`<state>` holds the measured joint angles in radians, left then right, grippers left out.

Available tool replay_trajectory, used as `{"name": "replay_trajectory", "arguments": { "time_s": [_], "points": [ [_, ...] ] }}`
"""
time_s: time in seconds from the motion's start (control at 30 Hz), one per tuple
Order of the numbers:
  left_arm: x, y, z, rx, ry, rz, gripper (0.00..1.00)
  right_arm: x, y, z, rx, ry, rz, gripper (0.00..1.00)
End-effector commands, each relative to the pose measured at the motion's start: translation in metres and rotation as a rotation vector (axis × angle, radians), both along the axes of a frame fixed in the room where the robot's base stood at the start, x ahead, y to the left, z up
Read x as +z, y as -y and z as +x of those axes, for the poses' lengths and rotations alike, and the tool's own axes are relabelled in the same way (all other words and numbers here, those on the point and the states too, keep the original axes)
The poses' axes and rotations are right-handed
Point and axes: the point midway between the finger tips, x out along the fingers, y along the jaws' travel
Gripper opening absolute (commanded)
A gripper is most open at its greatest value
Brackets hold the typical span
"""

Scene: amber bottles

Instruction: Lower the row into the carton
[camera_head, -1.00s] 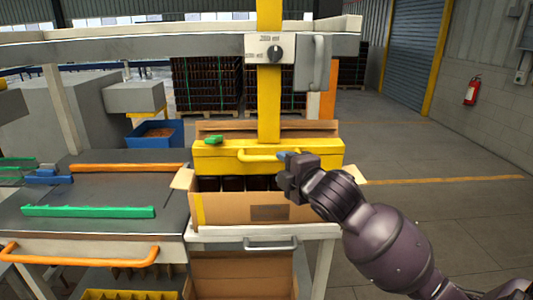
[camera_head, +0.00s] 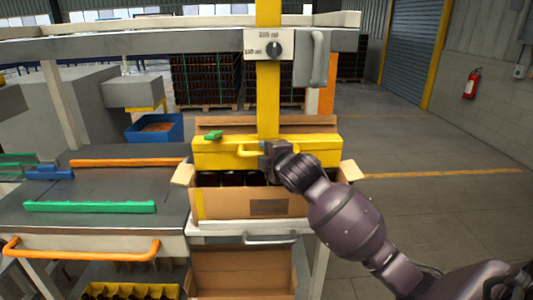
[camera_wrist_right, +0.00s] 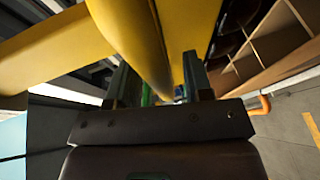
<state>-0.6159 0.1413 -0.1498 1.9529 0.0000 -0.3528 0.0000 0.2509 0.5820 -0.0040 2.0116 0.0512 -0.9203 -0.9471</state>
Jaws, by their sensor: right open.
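The row of dark bottles (camera_head: 232,179) shows as dark shapes between the yellow lifting head (camera_head: 215,152) and the front wall of the open cardboard carton (camera_head: 225,206). Their lower parts are hidden by that wall. The head hangs from a yellow column (camera_head: 268,95) and has a yellow handle (camera_head: 249,152) on its front. My right gripper (camera_head: 270,152) is at the right part of this handle. In the right wrist view the open fingers (camera_wrist_right: 160,82) stand on either side of the yellow handle bar (camera_wrist_right: 135,35). Whether they touch it is unclear. My left gripper is out of view.
A control box with a black knob (camera_head: 273,50) sits on the column. The carton stands on a light stand beside a dark table (camera_head: 110,190) with green and orange rails. Another open carton (camera_head: 240,272) is below. Open floor (camera_head: 440,210) lies to the right.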

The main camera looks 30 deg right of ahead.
Motion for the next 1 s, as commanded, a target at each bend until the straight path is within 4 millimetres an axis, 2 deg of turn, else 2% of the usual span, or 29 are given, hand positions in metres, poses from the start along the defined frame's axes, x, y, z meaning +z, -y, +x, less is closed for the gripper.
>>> {"name": "replay_trajectory", "arguments": {
  "time_s": [0.33,0.63,0.87,1.0],
  "points": [
    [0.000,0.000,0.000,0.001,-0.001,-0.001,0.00,0.000,0.000,0.003,0.000,0.001,0.000,0.45],
    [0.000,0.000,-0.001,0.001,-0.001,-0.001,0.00,0.000,0.000,0.002,0.000,0.001,0.000,0.00],
    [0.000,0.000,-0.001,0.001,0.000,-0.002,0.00,-0.003,0.000,0.002,0.000,0.000,0.000,0.00],
    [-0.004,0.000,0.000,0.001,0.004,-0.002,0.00,-0.021,0.001,0.002,-0.001,-0.004,-0.001,0.00]
  ]
}}
